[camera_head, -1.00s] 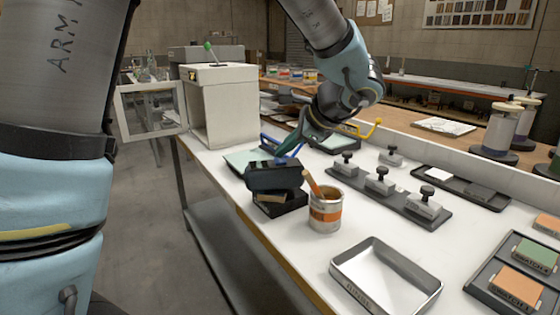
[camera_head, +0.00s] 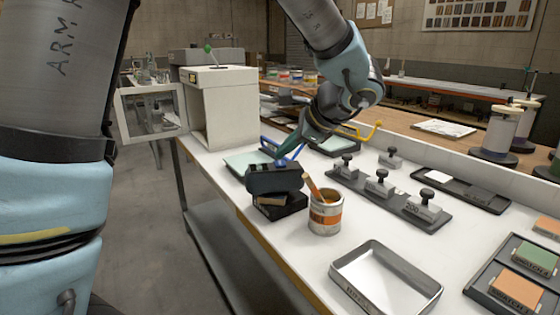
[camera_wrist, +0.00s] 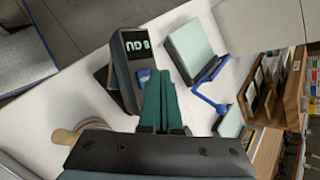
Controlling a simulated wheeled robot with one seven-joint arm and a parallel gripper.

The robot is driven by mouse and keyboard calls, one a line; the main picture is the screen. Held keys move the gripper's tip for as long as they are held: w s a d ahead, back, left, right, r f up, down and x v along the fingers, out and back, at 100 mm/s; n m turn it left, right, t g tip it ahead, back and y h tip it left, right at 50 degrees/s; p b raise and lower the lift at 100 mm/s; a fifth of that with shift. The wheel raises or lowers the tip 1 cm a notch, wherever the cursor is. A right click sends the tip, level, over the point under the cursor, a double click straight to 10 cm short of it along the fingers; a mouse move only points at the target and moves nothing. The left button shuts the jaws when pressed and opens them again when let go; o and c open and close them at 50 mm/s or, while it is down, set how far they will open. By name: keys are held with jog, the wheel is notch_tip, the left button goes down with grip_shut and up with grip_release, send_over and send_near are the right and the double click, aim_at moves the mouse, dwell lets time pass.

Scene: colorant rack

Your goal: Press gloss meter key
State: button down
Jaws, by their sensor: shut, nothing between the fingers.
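The gloss meter (camera_head: 275,180) is a dark box-shaped device on top of dark blocks near the bench's left edge. In the wrist view, the gloss meter (camera_wrist: 128,75) has a lit display (camera_wrist: 137,42) and a blue key (camera_wrist: 145,76) beside it. My gripper (camera_wrist: 160,77) is shut and empty, its green fingers pressed together. The fingertips lie right by the key and cover part of its right side; I cannot tell whether they touch it. In the head view, my gripper (camera_head: 285,155) is just above the meter's top, close to the blue key (camera_head: 281,164).
A paint can (camera_head: 325,215) with a wooden stick stands just right of the meter. Weights (camera_head: 380,182) on a dark base and a metal tray (camera_head: 385,278) stand farther right.

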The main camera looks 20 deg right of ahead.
aim_at(284, 164)
jog(key=shift+r, duration=0.35)
notch_tip(284, 164, up, 5)
jog(key=p, duration=0.4)
dwell(0.8)
jog(key=a+f+n+g, duration=0.1)
jog(key=a, duration=0.1)
jog(key=w+a+f+n, duration=0.1)
jog(key=a, duration=0.2)
jog(key=a+f+n+g, duration=0.1)
jog(key=a, duration=0.1)
jog(key=shift+w+a+f+g+y, duration=0.25)
jog(key=shift+a+f+g+y, duration=0.05)
jog(key=shift+f, duration=0.05)
jog(key=s+a+f+n+g+h, duration=0.2)
jog(key=a+f+n, duration=0.2)
jog(key=a+n, duration=0.5)
jog(key=s+a+f+n+g+h, duration=0.2)
jog(key=a+f+n, duration=0.3)
jog(key=a+n, duration=0.4)
jog(key=a, duration=0.5)
jog(key=shift+s+a+f, duration=0.15)
jog(key=shift+s+f, duration=0.05)
